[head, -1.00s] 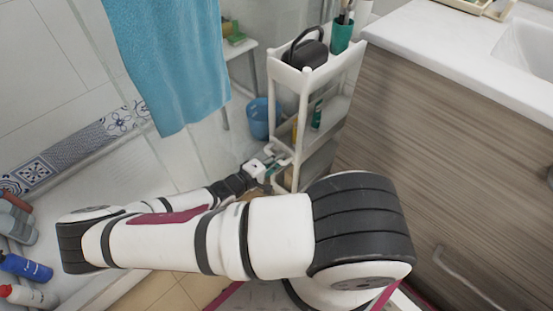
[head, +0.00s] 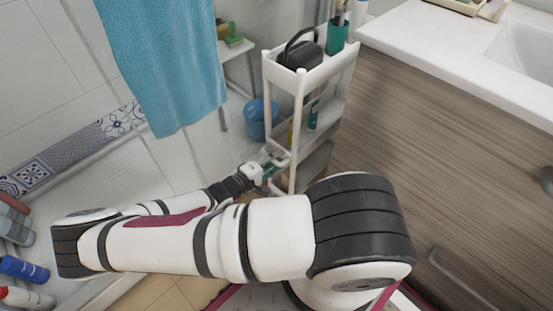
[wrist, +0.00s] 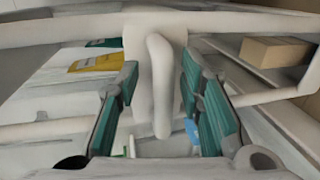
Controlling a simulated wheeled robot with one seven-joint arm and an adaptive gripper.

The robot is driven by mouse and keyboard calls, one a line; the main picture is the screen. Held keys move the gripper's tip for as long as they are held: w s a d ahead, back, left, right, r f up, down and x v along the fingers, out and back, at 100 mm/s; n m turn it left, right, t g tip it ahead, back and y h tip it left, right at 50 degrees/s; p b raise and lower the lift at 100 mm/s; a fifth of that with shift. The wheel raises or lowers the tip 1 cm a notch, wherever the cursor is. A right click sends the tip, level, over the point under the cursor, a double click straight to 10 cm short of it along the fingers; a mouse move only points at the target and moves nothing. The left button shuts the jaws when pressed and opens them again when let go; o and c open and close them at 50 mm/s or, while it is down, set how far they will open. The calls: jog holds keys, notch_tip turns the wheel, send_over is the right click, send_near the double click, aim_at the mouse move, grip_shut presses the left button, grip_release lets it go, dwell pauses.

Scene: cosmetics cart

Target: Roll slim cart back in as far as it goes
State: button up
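The slim white cart (head: 300,82) stands upright against the left side of the wood-grained vanity in the head view. It has several open shelves. My gripper (head: 272,160) is low at the cart's near left side. In the wrist view, the teal-padded fingers of my gripper (wrist: 160,100) are apart, one on each side of a white upright handle (wrist: 160,85) on the cart. Narrow gaps show between handle and fingers, so the gripper looks open around it. My arm hides the cart's lower part and wheels.
The vanity (head: 440,130) borders the cart on the right. A dark bag (head: 300,52) and a green cup (head: 337,38) stand on its top shelf. A blue bin (head: 258,118) is behind left. A blue towel (head: 165,60) hangs left.

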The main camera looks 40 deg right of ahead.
jog(key=v, duration=1.1)
jog(key=shift+w+a, duration=0.25)
jog(key=shift+w, duration=0.05)
jog(key=shift+w+a, duration=0.25)
